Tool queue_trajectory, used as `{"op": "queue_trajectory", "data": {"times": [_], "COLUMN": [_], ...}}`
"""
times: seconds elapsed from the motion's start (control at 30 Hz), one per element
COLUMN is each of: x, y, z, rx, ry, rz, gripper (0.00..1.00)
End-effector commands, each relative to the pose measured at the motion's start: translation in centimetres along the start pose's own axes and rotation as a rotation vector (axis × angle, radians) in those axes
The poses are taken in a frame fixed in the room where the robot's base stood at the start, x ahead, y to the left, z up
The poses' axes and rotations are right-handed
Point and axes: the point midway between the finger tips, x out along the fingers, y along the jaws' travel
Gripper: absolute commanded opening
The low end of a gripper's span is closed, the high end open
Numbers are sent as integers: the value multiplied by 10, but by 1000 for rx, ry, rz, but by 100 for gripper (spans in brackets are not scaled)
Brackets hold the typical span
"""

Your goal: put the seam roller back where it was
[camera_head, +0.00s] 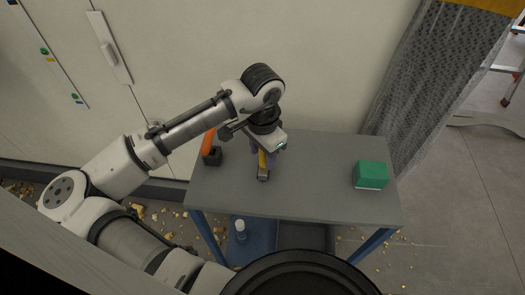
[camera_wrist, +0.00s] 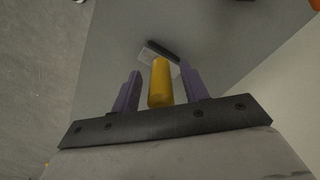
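The seam roller has a yellow handle (camera_wrist: 160,84) and a grey and black head (camera_wrist: 161,50). In the head view its yellow handle (camera_head: 262,160) shows below my gripper (camera_head: 259,155), over the front middle of the grey table (camera_head: 315,190). In the wrist view my gripper (camera_wrist: 160,88) has its two purple fingers on either side of the handle, with a narrow gap on each side. The handle's end points toward the wrist camera and the head lies farther off. I cannot tell whether the head touches the tabletop.
A green box (camera_head: 370,175) sits at the right. The tabletop between the roller and the box is clear. A white bottle (camera_head: 240,229) stands on the lower shelf. A wall rises behind.

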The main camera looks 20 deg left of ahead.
Motion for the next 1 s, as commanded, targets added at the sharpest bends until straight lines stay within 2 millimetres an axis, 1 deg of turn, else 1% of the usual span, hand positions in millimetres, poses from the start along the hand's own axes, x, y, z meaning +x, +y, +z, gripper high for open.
{"op": "queue_trajectory", "data": {"times": [0.23, 0.33, 0.47, 0.6, 0.8, 0.9, 1.0], "x": [-2, -9, -30, -62, -100, -112, -118], "y": [0, 0, 0, -1, 0, 0, 0], "z": [0, -1, -1, -1, -1, 0, 0], "rx": [0, 0, 0, 0, 0, 0, 0], "ry": [0, 1, 3, 3, 1, 1, 0], "rz": [0, 0, -2, -3, -2, -1, 0], "gripper": [44, 44, 44, 44, 44, 44, 44]}}
